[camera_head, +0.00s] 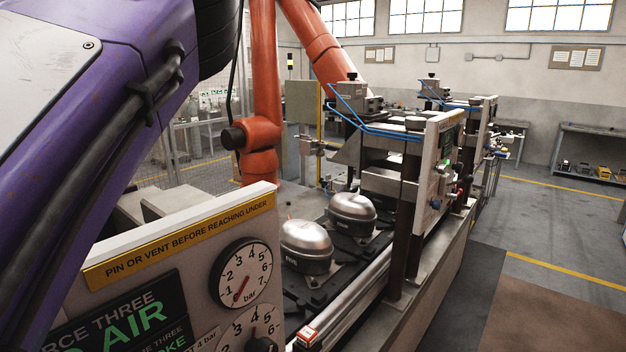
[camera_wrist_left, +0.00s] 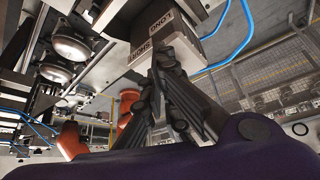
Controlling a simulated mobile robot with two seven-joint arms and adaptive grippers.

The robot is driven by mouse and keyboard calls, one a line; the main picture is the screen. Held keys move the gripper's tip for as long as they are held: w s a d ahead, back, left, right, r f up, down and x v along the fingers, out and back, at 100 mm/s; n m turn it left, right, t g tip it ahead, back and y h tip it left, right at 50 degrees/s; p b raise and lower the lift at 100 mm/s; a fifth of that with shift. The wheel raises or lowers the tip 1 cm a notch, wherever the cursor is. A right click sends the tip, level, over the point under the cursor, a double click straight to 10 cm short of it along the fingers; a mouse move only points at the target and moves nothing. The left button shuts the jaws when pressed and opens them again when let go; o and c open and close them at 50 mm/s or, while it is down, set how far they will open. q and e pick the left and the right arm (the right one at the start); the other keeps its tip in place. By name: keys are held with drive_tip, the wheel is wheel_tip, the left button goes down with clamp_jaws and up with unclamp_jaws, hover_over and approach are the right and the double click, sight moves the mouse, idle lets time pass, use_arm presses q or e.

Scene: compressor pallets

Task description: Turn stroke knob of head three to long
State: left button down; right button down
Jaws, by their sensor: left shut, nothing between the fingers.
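In the left wrist view a grey block (camera_wrist_left: 146,42) carries the words SHORT and LONG on two adjoining faces. My left gripper (camera_wrist_left: 163,62) is shut and empty, with its fingertips close to the block's labelled edge. I cannot tell whether they touch it. The stroke knob itself cannot be made out; the fingers may hide it. In the head view the station three panel (camera_head: 185,262) stands at the lower left, with a line ending in STROKE partly cut off. My purple left arm crosses above this panel, and its gripper is outside that view. My right gripper is in neither view.
Two pressure gauges (camera_head: 241,274) sit on the panel, the lower one cut off. Two metal compressors (camera_head: 306,246) stand on the conveyor beyond. An orange robot arm (camera_head: 262,120) rises behind. A blue hose (camera_wrist_left: 236,45) runs beside the block. The floor at right is clear.

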use_arm(q)
drive_tip(key=shift+w+a, duration=0.25)
drive_tip(key=shift+a, duration=0.05)
idle(0.4)
drive_tip(key=shift+s+a, duration=0.25)
drive_tip(key=shift+a, duration=0.05)
idle(0.6)
drive_tip(key=shift+s+a, duration=0.2)
drive_tip(key=shift+a, duration=0.45)
drive_tip(key=shift+s, duration=0.25)
idle(0.3)
wheel_tip(320, 180, up, 6)
idle(0.5)
